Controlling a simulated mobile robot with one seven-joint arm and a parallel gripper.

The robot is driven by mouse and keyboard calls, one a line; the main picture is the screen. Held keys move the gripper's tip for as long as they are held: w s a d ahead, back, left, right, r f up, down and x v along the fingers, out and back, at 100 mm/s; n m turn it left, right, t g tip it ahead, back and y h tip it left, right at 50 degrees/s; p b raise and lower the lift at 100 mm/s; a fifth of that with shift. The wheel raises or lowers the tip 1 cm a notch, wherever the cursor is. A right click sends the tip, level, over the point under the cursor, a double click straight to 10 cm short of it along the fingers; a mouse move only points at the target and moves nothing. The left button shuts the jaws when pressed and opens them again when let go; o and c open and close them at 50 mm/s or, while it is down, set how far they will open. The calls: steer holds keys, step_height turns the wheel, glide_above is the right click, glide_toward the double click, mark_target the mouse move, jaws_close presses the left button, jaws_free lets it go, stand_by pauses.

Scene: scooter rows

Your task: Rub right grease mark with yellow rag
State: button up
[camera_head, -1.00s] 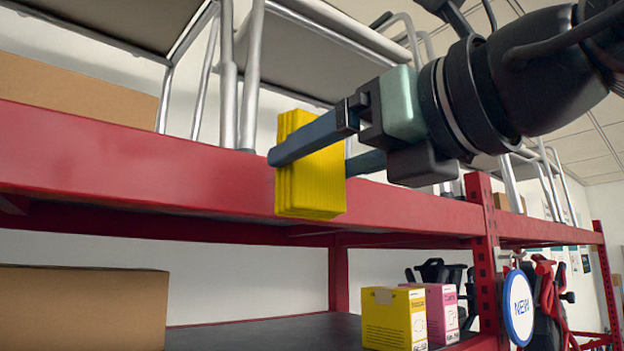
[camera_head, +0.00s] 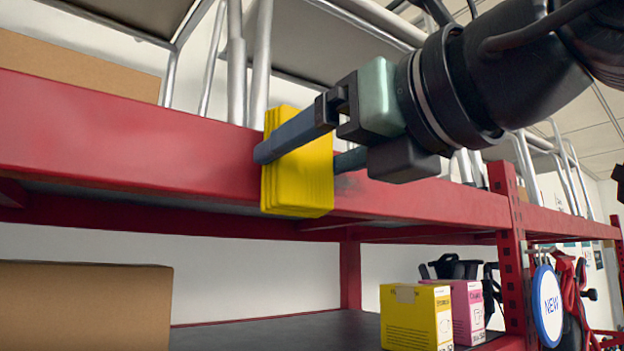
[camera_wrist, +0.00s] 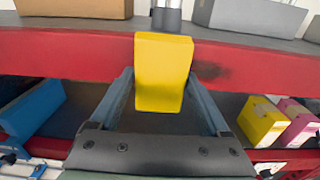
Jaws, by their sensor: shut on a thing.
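The yellow rag (camera_head: 297,185), a thick folded pad, is upright between the fingers of my gripper (camera_head: 292,158), which is shut on it. In the wrist view the rag (camera_wrist: 163,75) stands in front of the red shelf beam (camera_wrist: 70,52), between the two finger tips (camera_wrist: 162,84). A dark grease mark (camera_wrist: 210,71) shows on the beam just right of the rag. In the head view part of this mark (camera_head: 348,184) shows beside the far finger. I cannot tell whether the rag touches the beam. No other mark shows; the rag hides part of the beam.
The upper shelf carries metal frames (camera_head: 236,80) and a cardboard box (camera_head: 80,75). Below stand a large carton (camera_head: 85,305), a yellow box (camera_head: 415,318) and a pink box (camera_head: 468,312). A round NEW sign (camera_head: 547,303) hangs by the red post (camera_head: 511,260).

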steer(key=shift+x, duration=1)
stand_by(0.3)
steer(key=shift+w+d, duration=0.1)
steer(key=shift+d, duration=0.05)
